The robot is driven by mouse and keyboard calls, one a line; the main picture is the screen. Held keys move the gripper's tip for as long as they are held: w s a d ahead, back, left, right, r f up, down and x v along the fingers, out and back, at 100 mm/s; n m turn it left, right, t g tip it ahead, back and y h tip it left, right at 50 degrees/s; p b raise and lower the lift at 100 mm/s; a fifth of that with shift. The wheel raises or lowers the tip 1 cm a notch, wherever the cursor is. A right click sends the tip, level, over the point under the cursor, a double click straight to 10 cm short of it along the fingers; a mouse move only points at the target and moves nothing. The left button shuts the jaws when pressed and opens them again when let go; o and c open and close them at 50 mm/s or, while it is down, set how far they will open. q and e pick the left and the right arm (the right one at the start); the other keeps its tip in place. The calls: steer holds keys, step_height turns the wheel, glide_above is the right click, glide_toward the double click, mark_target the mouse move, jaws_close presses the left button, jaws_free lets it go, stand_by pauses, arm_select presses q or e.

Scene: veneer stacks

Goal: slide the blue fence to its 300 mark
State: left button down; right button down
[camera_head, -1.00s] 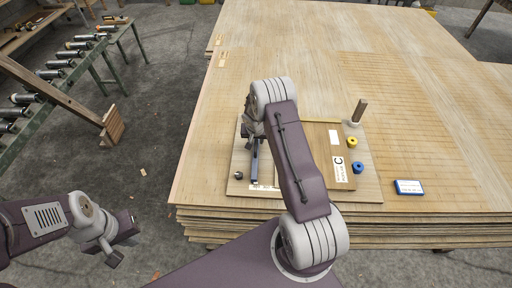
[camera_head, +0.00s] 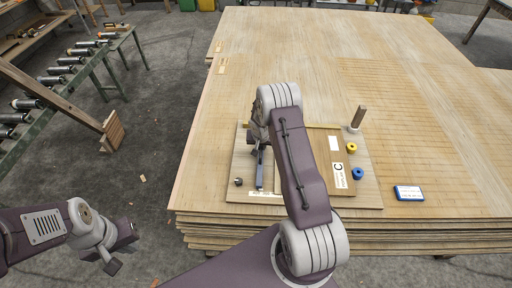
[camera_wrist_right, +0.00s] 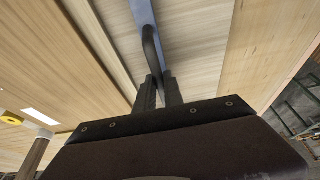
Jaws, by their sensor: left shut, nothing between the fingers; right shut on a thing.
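The blue fence (camera_head: 260,172) is a narrow bar lying across the pale base board (camera_head: 238,160) in the head view. Its near end is by a white scale strip (camera_head: 265,193) whose marks are too small to read. Its far part is hidden by my right arm. In the right wrist view the fence (camera_wrist_right: 140,14) shows at the top, with a dark curved handle (camera_wrist_right: 151,48) running from it. My right gripper (camera_wrist_right: 159,92) is shut on that handle. My left gripper (camera_head: 116,262) is shut and empty, off to the left above the floor.
A brown panel marked C (camera_head: 343,176) lies right of the fence. A small grey knob (camera_head: 238,181) sits left of the fence. A blue-edged box (camera_head: 408,193) lies further right.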

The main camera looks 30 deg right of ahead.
steer(key=shift+s+d, duration=0.4)
steer(key=shift+d, duration=0.25)
steer(key=shift+s+d, duration=0.4)
steer(key=shift+d, duration=0.25)
steer(key=shift+s+d+p, duration=0.65)
steer(key=shift+d+p, duration=0.05)
steer(key=shift+d, duration=0.3)
steer(key=shift+s+d+r+p, duration=0.1)
steer(key=shift+s+d+p, duration=0.25)
steer(key=shift+d, duration=0.15)
steer(key=shift+s+d+p, duration=0.25)
steer(key=shift+d+p, duration=0.05)
steer(key=shift+d, duration=0.15)
steer(key=c, duration=1.4)
jaws_free()
steer(key=shift+d, duration=0.1)
steer(key=shift+c, duration=0.2)
steer(key=p+v, duration=0.1)
steer(key=v, duration=0.6)
